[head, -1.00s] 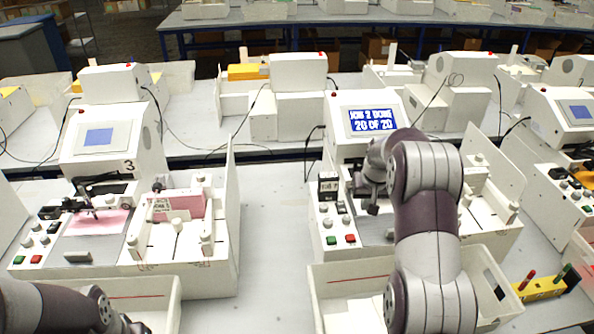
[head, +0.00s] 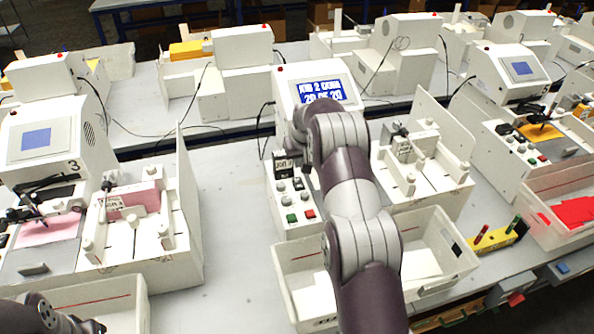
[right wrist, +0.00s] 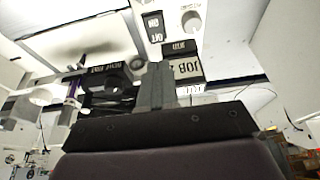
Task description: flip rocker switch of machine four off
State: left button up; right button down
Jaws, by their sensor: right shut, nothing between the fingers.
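The machine (head: 285,215) in the middle, its screen (head: 321,90) reading job 2 done, 20 of 20, stands in front of my right arm; its number is hidden. In the right wrist view a small black rocker switch (right wrist: 153,27) marked ON and OFF appears upside down, beside a pale knob (right wrist: 192,20). Which side is pressed I cannot tell. My right gripper (right wrist: 160,70) is shut and empty, its tips over the panel near the JOB label (right wrist: 187,68), apart from the switch in the picture. In the head view my forearm hides much of the machine's middle.
Machine 3 (head: 40,140) stands at left with pink sheets. A white bin (head: 300,285) is in front of the middle machine. Another machine (head: 510,75) is at right, and a yellow block with pens (head: 490,240) lies between. Bare table (head: 230,200) lies left of the middle machine.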

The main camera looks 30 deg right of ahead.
aim_at(296, 179)
jog(key=p+x, duration=0.3)
jog(key=x, duration=0.4)
jog(key=shift+f, duration=0.25)
jog(key=shift+s+f, duration=0.1)
jog(key=shift+f, duration=0.3)
